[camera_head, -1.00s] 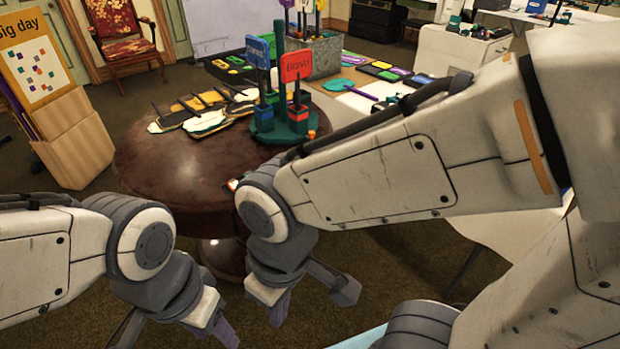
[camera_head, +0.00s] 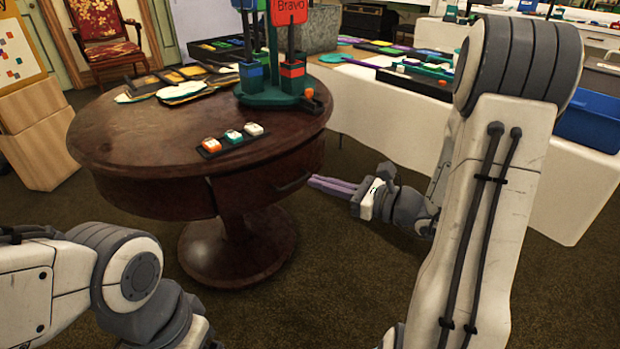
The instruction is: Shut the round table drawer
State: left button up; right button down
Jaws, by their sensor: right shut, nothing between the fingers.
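The round dark-wood table (camera_head: 130,128) stands left of centre on a single pedestal. Its drawer (camera_head: 262,184) is in the rim on the right-front side, with a dark handle (camera_head: 294,184) on its front. I cannot clearly tell how far the drawer stands out. My right gripper (camera_head: 316,184) is shut and empty, with its purple fingers pointing left at the drawer front. The fingertips are close to the handle; whether they touch is unclear. My left arm is at the lower left, and its gripper fingers are out of the frame.
On the tabletop are a green stand (camera_head: 270,97) with coloured signs, a strip of three small blocks (camera_head: 233,138) and several flat pieces (camera_head: 180,90). A white-covered table (camera_head: 385,115) is behind my right arm. Carpet (camera_head: 330,270) is clear in front.

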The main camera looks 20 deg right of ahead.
aim_at(305, 150)
jog(key=d+f+m+t+h+b, duration=0.1)
jog(key=d+f+m+t+h, duration=0.25)
jog(key=d, duration=0.45)
jog(key=shift+m+g+h, duration=0.25)
jog(key=shift+m, duration=0.1)
jog(key=b+x, duration=0.1)
jog(key=x, duration=0.3)
jog(key=b+x, duration=0.1)
jog(key=x, duration=0.4)
jog(key=r+b+x, duration=0.1)
jog(key=x, duration=0.4)
jog(key=shift+w+d+b, duration=0.15)
jog(key=shift+w+b, duration=0.1)
jog(key=shift+b, duration=0.1)
pick_arm(q)
notch_tip(305, 150, down, 6)
jog(key=shift+r, duration=0.1)
pick_arm(e)
jog(key=shift+w, duration=0.1)
